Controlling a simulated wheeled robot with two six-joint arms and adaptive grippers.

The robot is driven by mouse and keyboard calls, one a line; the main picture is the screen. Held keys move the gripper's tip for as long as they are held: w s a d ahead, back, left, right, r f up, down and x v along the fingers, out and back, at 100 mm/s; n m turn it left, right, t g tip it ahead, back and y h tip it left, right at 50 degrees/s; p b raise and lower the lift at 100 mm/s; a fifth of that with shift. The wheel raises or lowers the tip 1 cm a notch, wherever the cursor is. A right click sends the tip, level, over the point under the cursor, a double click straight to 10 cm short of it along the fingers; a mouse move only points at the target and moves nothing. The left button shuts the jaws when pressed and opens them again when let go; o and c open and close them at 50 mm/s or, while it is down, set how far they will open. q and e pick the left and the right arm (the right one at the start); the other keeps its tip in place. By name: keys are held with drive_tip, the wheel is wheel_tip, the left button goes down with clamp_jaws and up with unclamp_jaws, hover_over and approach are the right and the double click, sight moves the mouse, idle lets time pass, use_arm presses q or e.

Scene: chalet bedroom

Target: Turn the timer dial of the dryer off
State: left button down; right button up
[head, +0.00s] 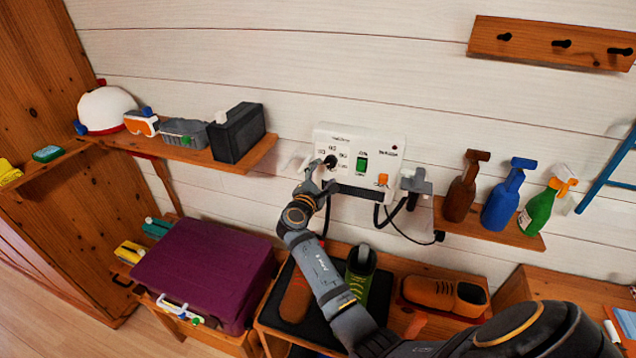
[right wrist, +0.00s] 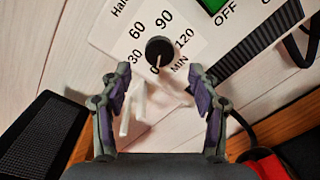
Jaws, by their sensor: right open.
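The dryer (head: 345,142) is a white box on the wall with a green switch (head: 361,164) and an orange switch (head: 382,180). Its black round timer dial (head: 330,161) is at its left side. In the right wrist view the dial (right wrist: 159,50) sits among the marks 0, 30, 60, 90 and 120 MIN. A pale line on its lower part points down, near the 0. My right gripper (head: 319,181) is open in front of the dial. My left gripper is not in view.
White prongs (right wrist: 132,108) stick out beside the dial. A shelf (head: 182,152) with a dark box (head: 237,132) is at left; spray bottles (head: 503,194) stand at right. Cables hang under the dryer. Shoes (head: 445,294) and a purple case (head: 205,270) are below.

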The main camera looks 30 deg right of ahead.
drive_tip(key=v, duration=0.6)
drive_tip(key=shift+a, duration=0.1)
